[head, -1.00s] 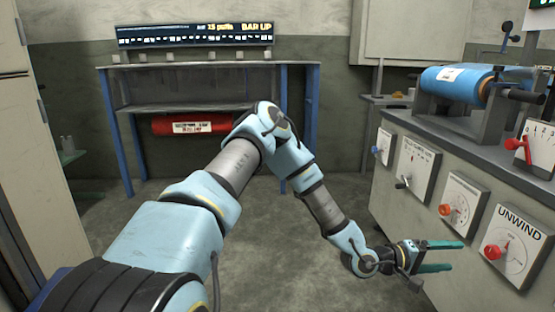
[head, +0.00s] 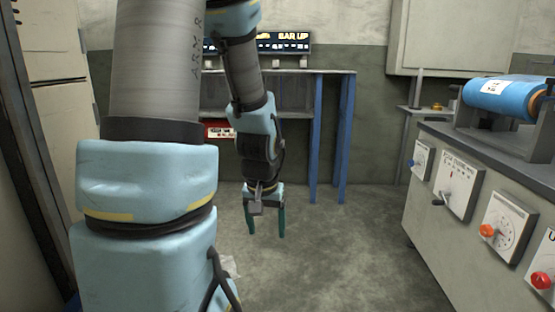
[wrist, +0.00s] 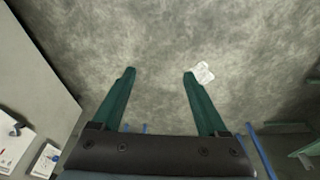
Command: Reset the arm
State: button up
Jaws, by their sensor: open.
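My gripper (head: 266,222) hangs with its fingers pointing down in front of the blue-legged table, above the bare floor. Its two green fingers are apart and nothing is between them. In the wrist view the open gripper (wrist: 157,80) faces the grey floor. My arm is raised and folded down at the elbow, and its large upper links hide the left middle of the head view.
A grey machine cabinet (head: 425,215) with knobs and a blue film roll (head: 503,97) stands right. A white scrap (wrist: 203,73) lies on the floor.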

jog(key=s+a+r+n, duration=0.1)
jog(key=s+a+r, duration=0.3)
jog(key=s, duration=0.1)
jog(key=w+p+v, duration=0.3)
jog(key=p+v, duration=1.1)
jog(key=p, duration=0.1)
jog(key=w+d+r+p+v, duration=0.1)
jog(key=w+p+v, duration=0.2)
jog(key=p+v, duration=1.2)
jog(key=shift+w+g+p, duration=0.15)
jog(key=shift+g+p, duration=0.2)
jog(key=shift+g, duration=0.05)
jog(key=shift+a+r, duration=0.1)
